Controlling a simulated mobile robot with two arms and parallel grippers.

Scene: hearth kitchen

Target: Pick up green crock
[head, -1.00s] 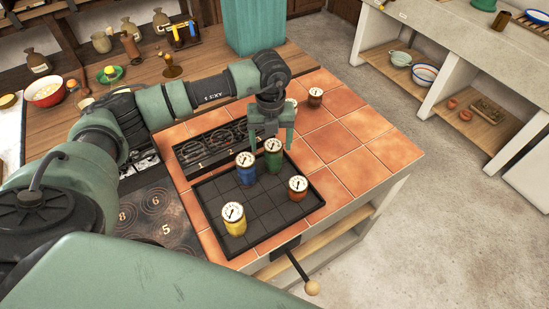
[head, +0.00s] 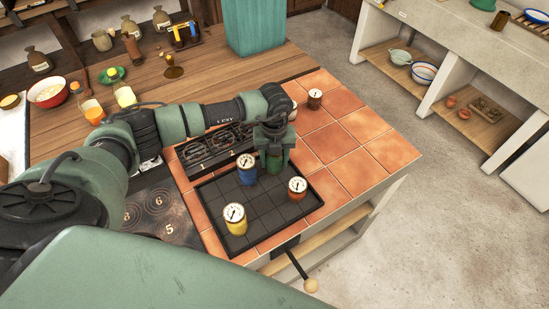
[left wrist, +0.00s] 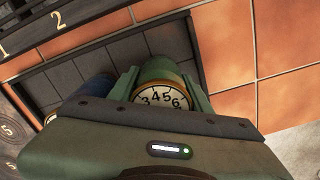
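The green crock (head: 274,164) stands in the dark gridded tray (head: 262,208), mostly hidden by my left gripper in the head view. In the left wrist view the crock (left wrist: 160,90) shows its round numbered dial lid between the two fingers. My left gripper (head: 274,158) points down over it, with one finger on each side. The fingers look still spread, and I cannot see them pressing on the crock. My right gripper is in neither view.
A blue crock (head: 247,172) stands close to the left of the green one. A red-orange crock (head: 297,188) and a yellow crock (head: 235,219) stand in the same tray. Another crock (head: 315,98) stands on the terracotta tiles (head: 350,150). The tiles to the right are clear.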

